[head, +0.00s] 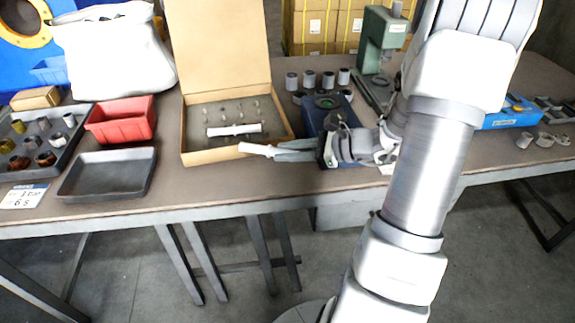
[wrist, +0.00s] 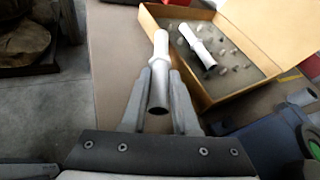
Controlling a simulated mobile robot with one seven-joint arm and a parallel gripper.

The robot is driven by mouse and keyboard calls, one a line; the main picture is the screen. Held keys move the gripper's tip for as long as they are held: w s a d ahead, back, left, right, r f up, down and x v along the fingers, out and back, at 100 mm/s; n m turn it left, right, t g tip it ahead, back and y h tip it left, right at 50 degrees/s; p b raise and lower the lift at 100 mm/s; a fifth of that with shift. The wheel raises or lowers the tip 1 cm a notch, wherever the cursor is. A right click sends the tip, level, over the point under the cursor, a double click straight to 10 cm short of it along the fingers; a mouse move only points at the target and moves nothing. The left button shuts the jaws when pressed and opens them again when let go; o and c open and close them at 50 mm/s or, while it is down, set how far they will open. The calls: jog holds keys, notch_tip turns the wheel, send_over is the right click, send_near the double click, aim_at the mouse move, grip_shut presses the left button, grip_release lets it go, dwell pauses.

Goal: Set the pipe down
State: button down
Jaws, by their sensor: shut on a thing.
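My gripper (head: 282,151) is shut on a white pipe (head: 256,149). In the wrist view the pipe (wrist: 160,62) lies lengthwise between the two fingers (wrist: 159,85), its far end sticking out past the tips. The held pipe is near the front right of an open cardboard box (head: 205,157); whether it touches the box or table cannot be told. A similar white pipe (head: 235,129) lies on the grey foam insert inside the box, and it also shows in the wrist view (wrist: 197,47). Several small pegs stand up from the foam around it.
Left of the box are an empty dark tray (head: 108,176), a red bin (head: 122,119) and a parts tray (head: 72,143). Behind my gripper are a blue fixture (head: 313,115) and several grey cylinders (head: 309,79). The table's front edge (head: 200,202) is close.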

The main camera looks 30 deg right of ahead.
aim_at(288, 171)
jog(key=shift+f+b, duration=0.7)
jog(key=shift+f, duration=1.1)
jog(key=shift+f, duration=0.15)
jog(key=c, duration=0.7)
grip_release()
